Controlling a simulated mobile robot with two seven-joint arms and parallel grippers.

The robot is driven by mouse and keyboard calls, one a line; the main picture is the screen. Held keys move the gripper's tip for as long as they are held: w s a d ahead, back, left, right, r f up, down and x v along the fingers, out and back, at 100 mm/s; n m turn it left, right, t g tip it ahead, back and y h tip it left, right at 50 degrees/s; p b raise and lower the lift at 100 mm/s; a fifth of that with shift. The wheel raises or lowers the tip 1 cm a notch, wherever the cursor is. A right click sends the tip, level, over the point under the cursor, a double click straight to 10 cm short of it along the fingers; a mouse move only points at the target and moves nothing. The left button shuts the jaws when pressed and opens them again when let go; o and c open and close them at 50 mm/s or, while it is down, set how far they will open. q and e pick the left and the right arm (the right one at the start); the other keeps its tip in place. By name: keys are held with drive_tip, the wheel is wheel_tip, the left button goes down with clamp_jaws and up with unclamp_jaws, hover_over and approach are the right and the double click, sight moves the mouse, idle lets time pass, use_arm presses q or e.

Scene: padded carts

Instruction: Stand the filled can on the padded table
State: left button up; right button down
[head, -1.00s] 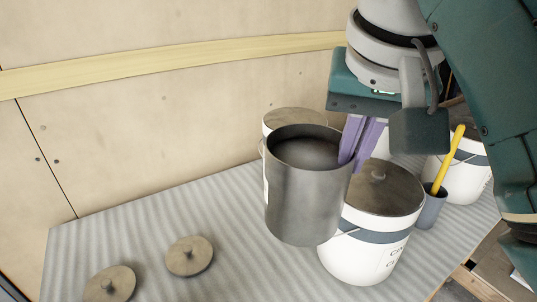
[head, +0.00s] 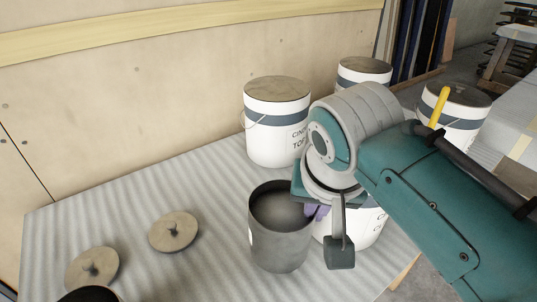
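The filled can (head: 279,240) is a dark grey open cylinder, upright, with a grey-brown content showing below its rim. It is over the front middle of the padded table (head: 190,270), which has a striped grey cover. I cannot tell whether its base touches the padding. My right gripper (head: 314,211) is at the can's right rim. My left gripper is not in view.
A white lidded bucket (head: 368,228) stands close right of the can, partly behind my wrist. Other white buckets (head: 275,130) stand behind. Two round lids (head: 173,231) lie to the left. A dark round thing (head: 90,295) shows at the bottom edge. A plywood wall backs the table.

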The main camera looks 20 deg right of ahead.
drive_tip(key=shift+w+f+b, duration=0.1)
drive_tip(key=shift+f+b, duration=0.2)
drive_tip(key=shift+f, duration=1.3)
drive_tip(key=c, duration=1)
unclamp_jaws()
drive_tip(key=shift+c, duration=0.2)
drive_tip(key=shift+r, duration=0.4)
drive_tip(key=p+v, duration=0.3)
drive_tip(key=v, duration=0.8)
drive_tip(key=s+d+n, duration=0.2)
drive_tip(key=s+n, duration=0.1)
drive_tip(key=s, duration=0.5)
drive_tip(key=s+d+n+y, duration=0.1)
drive_tip(key=s+d+n, duration=0.1)
drive_tip(key=s, duration=0.7)
drive_tip(key=shift+s+f+n+g, duration=0.2)
drive_tip(key=shift+f+n+g, duration=0.1)
drive_tip(key=shift+n, duration=0.6)
